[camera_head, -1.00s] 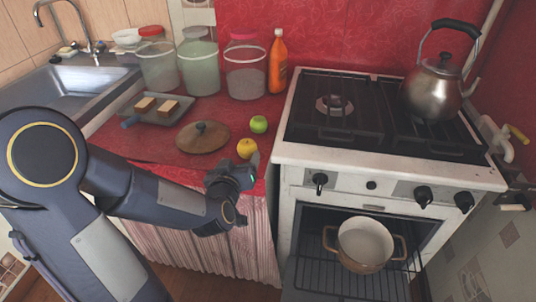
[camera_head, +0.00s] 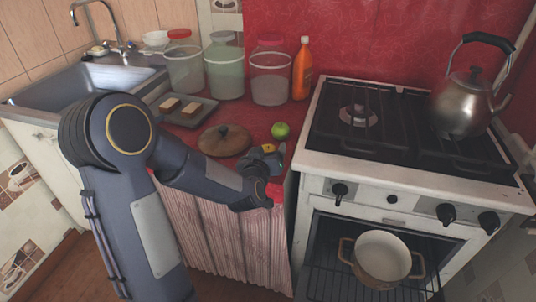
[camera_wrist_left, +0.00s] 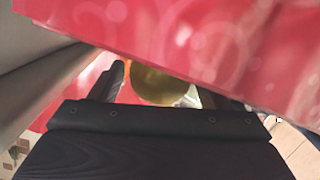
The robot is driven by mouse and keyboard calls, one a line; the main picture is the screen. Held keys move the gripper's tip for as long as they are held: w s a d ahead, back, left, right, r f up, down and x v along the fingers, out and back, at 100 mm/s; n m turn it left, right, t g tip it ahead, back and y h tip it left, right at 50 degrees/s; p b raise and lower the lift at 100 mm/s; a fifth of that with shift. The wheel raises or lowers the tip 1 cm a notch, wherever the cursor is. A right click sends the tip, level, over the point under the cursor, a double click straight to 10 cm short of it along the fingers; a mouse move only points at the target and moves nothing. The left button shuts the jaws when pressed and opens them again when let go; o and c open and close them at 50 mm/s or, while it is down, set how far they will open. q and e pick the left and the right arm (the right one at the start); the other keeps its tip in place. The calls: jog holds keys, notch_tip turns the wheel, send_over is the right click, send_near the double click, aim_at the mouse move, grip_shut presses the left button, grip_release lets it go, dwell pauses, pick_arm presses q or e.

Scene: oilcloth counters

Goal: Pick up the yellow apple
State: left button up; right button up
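The yellow apple (camera_head: 269,148) sits near the front edge of the red counter, left of the stove, mostly hidden by my left gripper. My left gripper (camera_head: 265,157) is right at the apple, low over the counter edge. In the left wrist view, the apple (camera_wrist_left: 156,88) shows dark yellow between the two spread fingers of my left gripper (camera_wrist_left: 160,92). The gripper looks open around it; contact cannot be made out, as red cloth covers part of the right finger. My right gripper is in neither view.
A green apple (camera_head: 280,130) lies just behind. A round wooden lid (camera_head: 224,140) is to the left, and a tray (camera_head: 190,116) with bread pieces beyond it. Jars and an orange bottle (camera_head: 302,70) stand at the back. The stove (camera_head: 400,185) borders on the right.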

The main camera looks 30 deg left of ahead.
pick_arm(q)
jog(key=c, duration=0.9)
jog(key=shift+r, duration=0.1)
